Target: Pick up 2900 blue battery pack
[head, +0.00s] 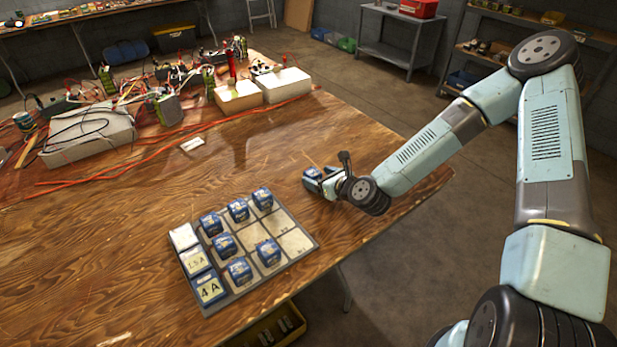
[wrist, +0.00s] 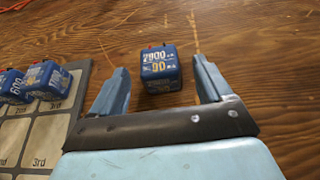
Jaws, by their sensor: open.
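The blue battery pack (wrist: 160,69) marked 2900 stands on the wooden table in the wrist view. My gripper (wrist: 162,82) is open, with one finger on either side of the pack and a gap on both sides. The pack sits between the fingers, toward their tips, and I see no finger touching it. In the head view my gripper (head: 327,177) is low over the table near its right edge, and it partly hides a blue pack there (head: 311,173).
A grey tray board (head: 285,243) with several blue packs lies left of my gripper in the head view; its edge shows in the wrist view (wrist: 72,120). Chargers, cables and white boxes (head: 90,135) fill the table's far side.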

